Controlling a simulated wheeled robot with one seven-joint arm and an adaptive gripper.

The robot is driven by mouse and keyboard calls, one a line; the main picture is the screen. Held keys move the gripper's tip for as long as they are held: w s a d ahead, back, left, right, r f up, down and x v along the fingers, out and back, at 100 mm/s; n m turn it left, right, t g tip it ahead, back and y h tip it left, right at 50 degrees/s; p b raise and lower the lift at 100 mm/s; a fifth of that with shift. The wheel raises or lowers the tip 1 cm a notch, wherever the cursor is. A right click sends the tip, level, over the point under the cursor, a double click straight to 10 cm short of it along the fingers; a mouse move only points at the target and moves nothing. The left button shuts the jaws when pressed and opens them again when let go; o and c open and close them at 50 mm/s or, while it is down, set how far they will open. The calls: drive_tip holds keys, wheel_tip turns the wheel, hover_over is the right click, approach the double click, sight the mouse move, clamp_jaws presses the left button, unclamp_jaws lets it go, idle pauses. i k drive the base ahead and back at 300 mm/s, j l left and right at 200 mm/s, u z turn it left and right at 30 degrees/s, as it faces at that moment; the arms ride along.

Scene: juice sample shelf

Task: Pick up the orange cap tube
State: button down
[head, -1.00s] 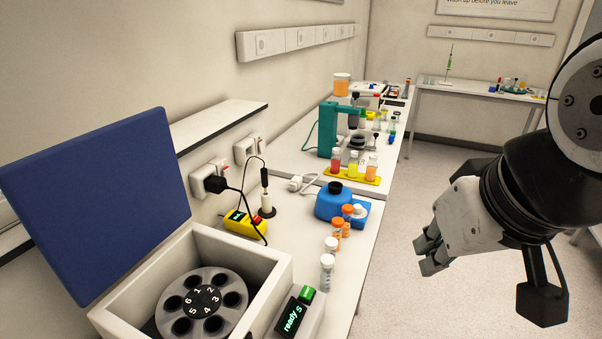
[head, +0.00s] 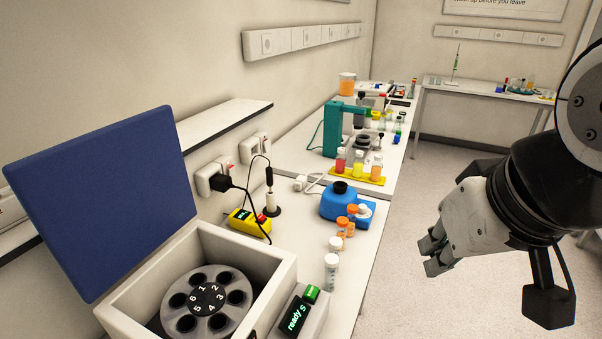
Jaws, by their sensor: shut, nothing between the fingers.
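Two small orange-capped tubes stand close together on the bench in the head view. The nearer orange-capped tube (head: 342,226) is in front of the farther orange-capped tube (head: 352,212), and they partly overlap. Both are beside the blue device, and I cannot tell which one the task means. A white-capped tube (head: 335,245) stands just nearer, and another white-capped tube (head: 331,272) nearer still. My gripper (head: 430,255) is shut and empty, above the floor to the right of the bench, well apart from the tubes.
An open centrifuge (head: 275,268) with a blue lid (head: 105,205) fills the near left. A blue device (head: 337,203) stands behind the tubes. A yellow box (head: 243,224) and a yellow rack (head: 345,175) with drink samples are farther along. The floor between bench and gripper is clear.

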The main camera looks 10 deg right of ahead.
sight(342, 222)
drive_tip(key=i+l+u, duration=0.15)
drive_tip(key=l, duration=0.3)
drive_tip(key=i+l+u, duration=0.2)
drive_tip(key=l, duration=0.3)
drive_tip(key=i+l+u, duration=0.15)
drive_tip(key=l, duration=0.35)
drive_tip(key=i+l+u, duration=0.2)
drive_tip(key=l, duration=0.3)
drive_tip(key=l+u, duration=0.15)
drive_tip(key=l, duration=0.35)
